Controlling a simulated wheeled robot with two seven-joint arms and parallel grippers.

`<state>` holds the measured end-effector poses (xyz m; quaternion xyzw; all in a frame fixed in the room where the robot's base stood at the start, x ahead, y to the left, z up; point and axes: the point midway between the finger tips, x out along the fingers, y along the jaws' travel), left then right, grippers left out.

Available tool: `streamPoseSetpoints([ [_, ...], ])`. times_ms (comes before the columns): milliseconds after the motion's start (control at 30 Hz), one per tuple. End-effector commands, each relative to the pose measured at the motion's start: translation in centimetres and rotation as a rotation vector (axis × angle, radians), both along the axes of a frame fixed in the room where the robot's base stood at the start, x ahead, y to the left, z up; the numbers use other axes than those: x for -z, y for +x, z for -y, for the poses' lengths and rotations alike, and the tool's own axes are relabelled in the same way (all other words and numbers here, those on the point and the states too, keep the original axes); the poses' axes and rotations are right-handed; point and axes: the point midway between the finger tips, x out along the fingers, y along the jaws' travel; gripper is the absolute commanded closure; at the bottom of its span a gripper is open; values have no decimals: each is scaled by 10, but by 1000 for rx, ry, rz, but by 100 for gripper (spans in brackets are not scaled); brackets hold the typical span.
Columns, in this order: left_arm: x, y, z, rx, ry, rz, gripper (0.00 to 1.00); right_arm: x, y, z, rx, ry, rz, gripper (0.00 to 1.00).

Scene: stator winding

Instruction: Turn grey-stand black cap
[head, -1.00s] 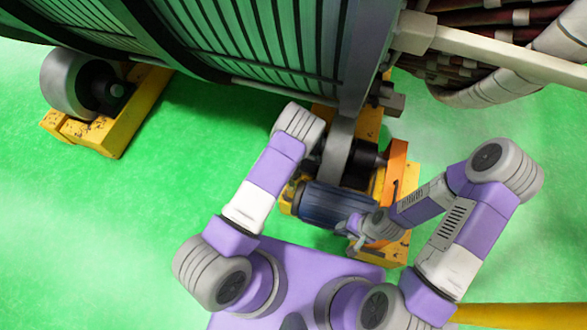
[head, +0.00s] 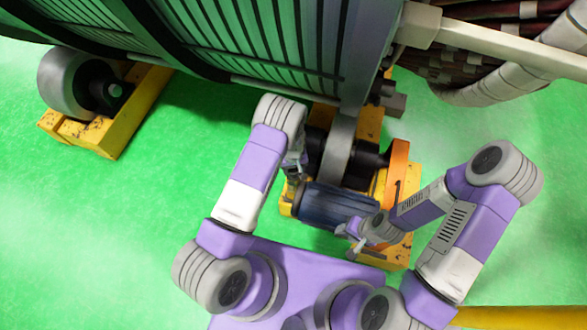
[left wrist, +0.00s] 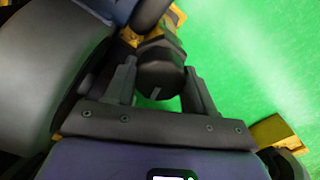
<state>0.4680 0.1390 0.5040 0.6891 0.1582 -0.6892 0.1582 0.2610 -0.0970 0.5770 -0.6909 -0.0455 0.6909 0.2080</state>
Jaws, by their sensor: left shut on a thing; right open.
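A dark, round black cap (left wrist: 160,82) with a pale mark on its face shows in the left wrist view, in front of a yellow frame. My left gripper (left wrist: 159,70) has one finger on each side of the cap and is shut on it. In the head view my left gripper (head: 293,172) is at the left side of the yellow roller stand (head: 396,255), and its wrist and hand largely hide the cap. My right gripper (head: 353,232) is open and empty beside the lower right end of the blue-grey motor (head: 338,207).
A grey roller wheel (head: 338,150) stands under the large green-ribbed stator (head: 270,45). Another yellow stand (head: 115,130) with a grey roller is at the far left. The green floor (head: 160,210) between is clear.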

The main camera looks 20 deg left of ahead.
Motion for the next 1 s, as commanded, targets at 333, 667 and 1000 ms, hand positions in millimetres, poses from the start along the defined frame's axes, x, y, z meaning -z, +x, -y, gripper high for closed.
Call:
streamPoseSetpoints([
  [333, 1, 1, -1, 314, 0, 2, 76, 8, 0, 0, 0, 0, 0, 57],
  [667, 0, 1, 0, 523, 1, 3, 76, 12, 0, 0, 0, 0, 0, 57],
  [1000, 0, 1, 0, 606, 1, 2, 76, 13, 0, 0, 0, 0, 0, 57],
])
